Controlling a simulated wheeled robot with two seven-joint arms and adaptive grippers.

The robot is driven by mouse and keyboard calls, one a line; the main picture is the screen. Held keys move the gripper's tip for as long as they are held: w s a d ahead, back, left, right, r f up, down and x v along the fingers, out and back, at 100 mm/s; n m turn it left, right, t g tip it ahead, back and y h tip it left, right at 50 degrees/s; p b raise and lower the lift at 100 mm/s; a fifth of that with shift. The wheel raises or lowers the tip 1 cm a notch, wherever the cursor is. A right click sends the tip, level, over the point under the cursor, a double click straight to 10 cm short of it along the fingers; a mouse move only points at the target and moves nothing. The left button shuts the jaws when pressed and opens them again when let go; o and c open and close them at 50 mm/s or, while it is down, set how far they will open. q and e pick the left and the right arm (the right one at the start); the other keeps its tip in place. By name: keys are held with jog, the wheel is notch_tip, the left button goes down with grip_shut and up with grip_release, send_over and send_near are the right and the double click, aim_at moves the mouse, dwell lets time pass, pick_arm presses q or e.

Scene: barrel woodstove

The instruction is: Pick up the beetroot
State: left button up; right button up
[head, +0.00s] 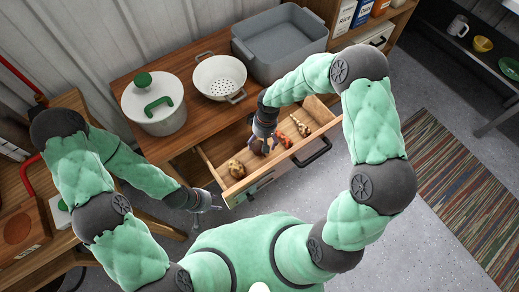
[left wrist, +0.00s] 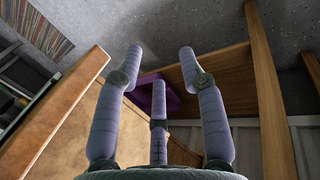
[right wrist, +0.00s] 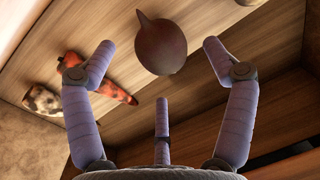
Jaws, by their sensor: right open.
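The beetroot (right wrist: 163,46) is dark and round with a pointed tip. It lies on the wooden floor of the open drawer (head: 237,189). In the right wrist view it sits just beyond and between the spread fingers of my right gripper (right wrist: 158,55), which is open and empty. In the head view my right gripper (head: 263,140) reaches down into the drawer and partly hides the beetroot (head: 256,148). My left gripper (head: 204,203) is left of the drawer, low near its front corner. Its fingers (left wrist: 160,65) are spread and empty in the left wrist view.
The drawer also holds an orange-red item (right wrist: 100,88), a mottled item (right wrist: 40,101) and a brown lump (head: 236,168). On the counter above stand a lidded white pot (head: 153,105), a white colander (head: 219,77) and a grey basin (head: 281,45). The drawer walls are close around my right gripper.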

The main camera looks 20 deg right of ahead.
aim_at(260, 144)
jog(key=shift+w+a+f+b, duration=0.1)
jog(key=shift+a+f+b, duration=0.1)
jog(key=shift+f+b, duration=0.85)
jog(key=shift+a+f+b, duration=0.2)
jog(key=shift+f+b, duration=0.2)
jog(key=shift+f, duration=1.25)
jog(key=shift+r, duration=0.1)
jog(key=c, duration=1.3)
